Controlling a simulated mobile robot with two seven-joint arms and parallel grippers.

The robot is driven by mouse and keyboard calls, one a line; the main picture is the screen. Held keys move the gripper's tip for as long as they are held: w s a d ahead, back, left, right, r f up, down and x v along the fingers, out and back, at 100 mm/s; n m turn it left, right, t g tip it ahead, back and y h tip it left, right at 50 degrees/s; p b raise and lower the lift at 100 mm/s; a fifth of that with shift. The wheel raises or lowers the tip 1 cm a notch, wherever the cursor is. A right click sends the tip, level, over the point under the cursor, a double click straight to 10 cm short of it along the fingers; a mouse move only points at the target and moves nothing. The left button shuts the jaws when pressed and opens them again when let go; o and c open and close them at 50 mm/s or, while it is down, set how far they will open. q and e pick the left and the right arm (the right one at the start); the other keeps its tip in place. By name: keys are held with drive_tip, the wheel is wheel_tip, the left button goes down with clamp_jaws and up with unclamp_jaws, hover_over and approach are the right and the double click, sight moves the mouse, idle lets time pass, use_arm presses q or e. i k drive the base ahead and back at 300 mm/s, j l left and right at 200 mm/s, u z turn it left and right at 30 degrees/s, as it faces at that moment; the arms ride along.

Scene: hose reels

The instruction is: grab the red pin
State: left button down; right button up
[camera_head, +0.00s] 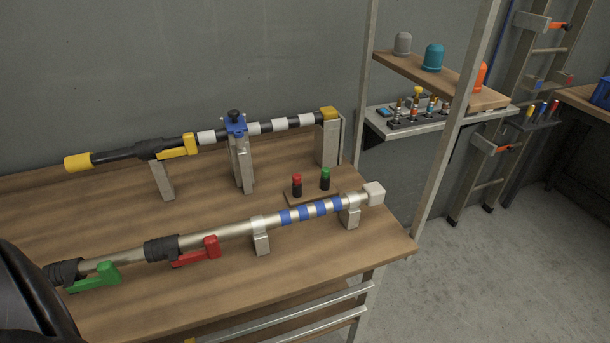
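A small pin with a red top and a dark lower body, the red pin (297,179), stands upright on a small wooden block on the workbench, right of centre in the head view. A similar pin with a green top (325,174) stands just to its right on the same block (311,197). Neither of my grippers is in view. A dark rounded shape fills the lower left corner, and I cannot tell which part it is.
On the wooden workbench (130,222), a silver pole with blue bands (235,230) lies on supports in front of the pins. A black-and-white pole (120,154) lies behind. A shelf (440,80) with colored caps stands right.

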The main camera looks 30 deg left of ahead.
sight(296, 177)
drive_tip(key=i+l+u, duration=0.1)
drive_tip(key=u, duration=0.3)
drive_tip(key=i+l+u, duration=0.1)
drive_tip(key=u, duration=0.3)
drive_tip(key=l+u, duration=0.15)
drive_tip(key=u, duration=0.25)
drive_tip(key=i+l+u, duration=0.1)
drive_tip(key=u, duration=0.3)
drive_tip(key=l, duration=0.1)
